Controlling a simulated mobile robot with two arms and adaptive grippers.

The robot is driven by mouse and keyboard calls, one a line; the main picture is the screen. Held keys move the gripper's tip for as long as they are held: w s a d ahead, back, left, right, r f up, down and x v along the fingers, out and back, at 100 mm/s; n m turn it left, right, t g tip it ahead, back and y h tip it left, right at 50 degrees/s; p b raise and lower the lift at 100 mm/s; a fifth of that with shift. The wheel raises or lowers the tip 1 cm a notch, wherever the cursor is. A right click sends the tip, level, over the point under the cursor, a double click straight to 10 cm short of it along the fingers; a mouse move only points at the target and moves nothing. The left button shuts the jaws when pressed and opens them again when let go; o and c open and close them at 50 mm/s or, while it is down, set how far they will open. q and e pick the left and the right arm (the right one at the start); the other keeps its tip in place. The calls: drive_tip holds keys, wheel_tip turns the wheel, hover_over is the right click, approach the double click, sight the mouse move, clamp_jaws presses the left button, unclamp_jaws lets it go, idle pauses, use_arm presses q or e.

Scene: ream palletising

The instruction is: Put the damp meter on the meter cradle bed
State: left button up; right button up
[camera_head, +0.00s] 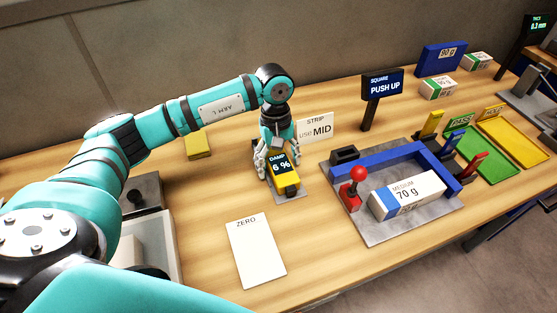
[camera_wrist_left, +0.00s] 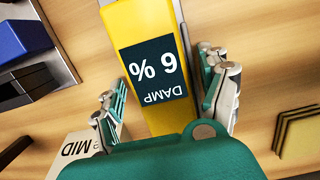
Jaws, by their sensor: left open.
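The damp meter (camera_head: 289,187) is yellow with a dark display reading 6 %. It sits on a small grey plate (camera_head: 296,198), which looks like the meter cradle bed; most of the plate is hidden under it. My left gripper (camera_head: 274,168) is over the meter, with a finger on each side. In the left wrist view, the meter (camera_wrist_left: 164,122) lies between the open fingers (camera_wrist_left: 163,92), with small gaps beside it. I cannot tell whether the meter is fully seated. My right gripper is not in view.
A white ZERO sheet (camera_head: 257,252) lies in front. A STRIP USE MID card (camera_head: 315,128) stands behind the meter. To the right are a blue-framed jig with a 70 g ream (camera_head: 408,196), a red-knobbed lever (camera_head: 355,187) and a PUSH UP sign (camera_head: 384,85). A yellow block (camera_head: 199,147) lies behind my arm.

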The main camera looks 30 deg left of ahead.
sight(277, 157)
use_arm(q)
drive_tip(key=shift+w+r+b, duration=0.1)
drive_tip(key=shift+r+b, duration=0.3)
drive_tip(key=shift+r, duration=0.1)
wheel_tip(277, 157, up, 11)
drive_tip(key=a+b, duration=0.1)
drive_tip(key=b, duration=0.1)
drive_tip(key=shift+w, duration=0.4)
